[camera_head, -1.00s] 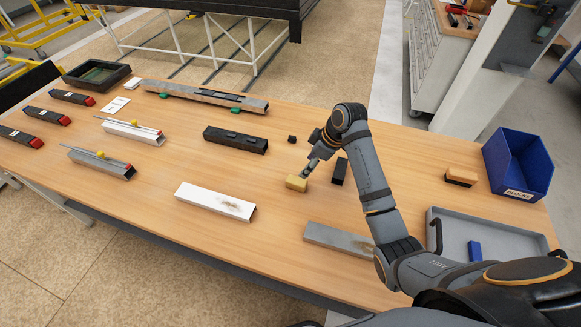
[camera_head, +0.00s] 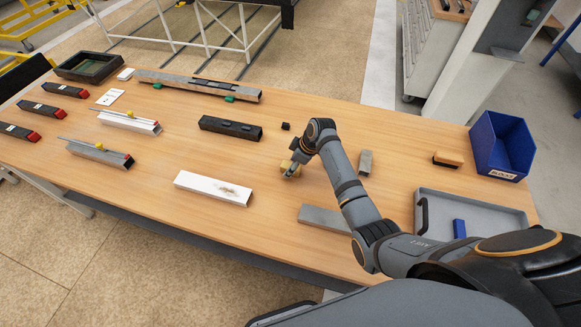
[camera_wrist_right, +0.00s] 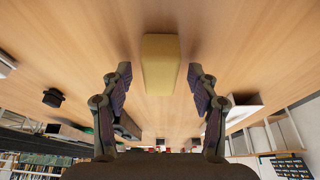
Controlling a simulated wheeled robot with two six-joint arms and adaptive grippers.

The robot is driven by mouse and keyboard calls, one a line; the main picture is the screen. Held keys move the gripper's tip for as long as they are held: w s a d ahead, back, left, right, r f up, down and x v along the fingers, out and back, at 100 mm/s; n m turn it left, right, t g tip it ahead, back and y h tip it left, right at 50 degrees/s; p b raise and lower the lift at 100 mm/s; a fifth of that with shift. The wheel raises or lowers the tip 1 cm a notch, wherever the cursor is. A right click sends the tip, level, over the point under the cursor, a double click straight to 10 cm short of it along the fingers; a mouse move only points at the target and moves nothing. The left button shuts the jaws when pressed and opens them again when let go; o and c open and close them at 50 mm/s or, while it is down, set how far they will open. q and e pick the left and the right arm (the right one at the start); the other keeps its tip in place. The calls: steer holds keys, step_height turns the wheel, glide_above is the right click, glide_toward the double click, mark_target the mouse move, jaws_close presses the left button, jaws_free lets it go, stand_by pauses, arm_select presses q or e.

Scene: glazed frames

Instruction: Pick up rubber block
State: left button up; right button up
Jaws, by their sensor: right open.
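A small yellow block (camera_head: 287,169) lies on the wooden table in the head view, partly covered by my right gripper (camera_head: 296,165). I take it as the rubber block, though its material cannot be told. In the right wrist view the yellow block (camera_wrist_right: 161,62) lies lengthwise between the two spread fingers of my right gripper (camera_wrist_right: 159,82). There is a gap on each side of it, and the gripper is open and empty. My left gripper is not in view.
A small black piece (camera_head: 285,126) and a black bar (camera_head: 231,128) lie behind the block. A white channel (camera_head: 213,188) lies to the left, a grey bar (camera_head: 324,218) in front. A grey block (camera_head: 365,162), grey tray (camera_head: 470,203) and blue bin (camera_head: 503,146) are to the right.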

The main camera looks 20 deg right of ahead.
mark_target(288, 165)
steer(key=c, duration=1)
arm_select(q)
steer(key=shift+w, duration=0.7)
arm_select(e)
steer(key=shift+r, duration=0.1)
steer(key=shift+r, duration=0.15)
step_height(288, 165, up, 3)
steer(key=shift+f+b, duration=0.15)
steer(key=shift+b, duration=0.75)
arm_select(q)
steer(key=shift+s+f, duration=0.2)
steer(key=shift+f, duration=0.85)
arm_select(e)
steer(key=shift+s+a+r, duration=0.8)
steer(key=shift+s+r, duration=0.85)
steer(key=shift+s, duration=0.6)
steer(key=shift+s+a+r, duration=0.75)
steer(key=shift+s+r, duration=0.9)
steer(key=shift+s, duration=0.55)
steer(key=shift+s+a+r, duration=0.8)
steer(key=shift+s+r, duration=0.85)
steer(key=shift+s, duration=0.6)
